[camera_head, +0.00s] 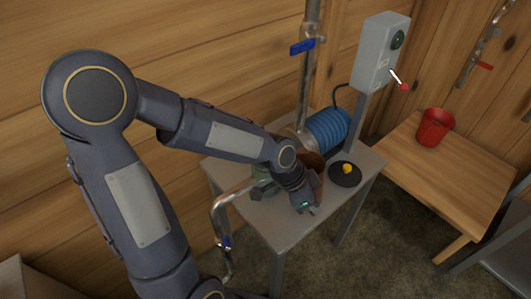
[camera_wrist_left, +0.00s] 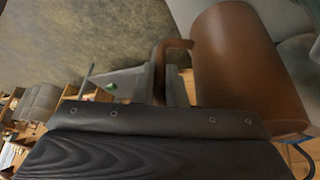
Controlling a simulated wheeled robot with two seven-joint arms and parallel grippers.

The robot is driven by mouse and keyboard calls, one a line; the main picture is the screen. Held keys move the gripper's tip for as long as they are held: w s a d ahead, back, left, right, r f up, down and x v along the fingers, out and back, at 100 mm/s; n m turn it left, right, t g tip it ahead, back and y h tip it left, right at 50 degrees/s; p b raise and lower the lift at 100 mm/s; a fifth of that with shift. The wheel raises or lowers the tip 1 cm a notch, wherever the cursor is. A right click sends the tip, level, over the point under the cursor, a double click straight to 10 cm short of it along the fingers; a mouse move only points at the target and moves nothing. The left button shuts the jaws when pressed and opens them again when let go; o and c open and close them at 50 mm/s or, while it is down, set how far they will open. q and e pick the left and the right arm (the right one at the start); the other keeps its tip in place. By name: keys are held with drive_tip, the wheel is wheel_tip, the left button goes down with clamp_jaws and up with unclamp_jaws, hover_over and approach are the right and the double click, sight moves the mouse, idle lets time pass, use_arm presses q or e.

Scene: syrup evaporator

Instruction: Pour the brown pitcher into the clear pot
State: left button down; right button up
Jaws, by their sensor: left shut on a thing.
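The brown pitcher (camera_head: 315,162) is on or just above the grey table, largely hidden behind my left gripper (camera_head: 307,204) in the head view. In the left wrist view the pitcher (camera_wrist_left: 245,70) is a large brown cylinder, tilted in the picture, with its handle (camera_wrist_left: 160,70) towards the gripper. My left gripper is shut on the pitcher, at its handle side; the fingertips are mostly hidden. I cannot tell whether its base touches the table. I cannot make out the clear pot in either view. My right gripper is not in view.
The grey table (camera_head: 265,222) also bears a black disc with a yellow knob (camera_head: 347,169), a blue ribbed cylinder (camera_head: 328,128) and metal pipes (camera_head: 222,215). A grey control box (camera_head: 378,55) stands behind. A red bucket (camera_head: 434,127) sits on a wooden bench (camera_head: 450,180) at right.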

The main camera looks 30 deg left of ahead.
use_arm(q)
drive_tip(key=shift+d+f+y+b, duration=0.4)
drive_tip(key=shift+y+b, duration=0.3)
drive_tip(key=shift+b, duration=0.2)
wheel_tip(320, 180, up, 7)
drive_tip(key=p, duration=0.5)
drive_tip(key=shift+p, duration=0.4)
drive_tip(key=shift+f, duration=0.1)
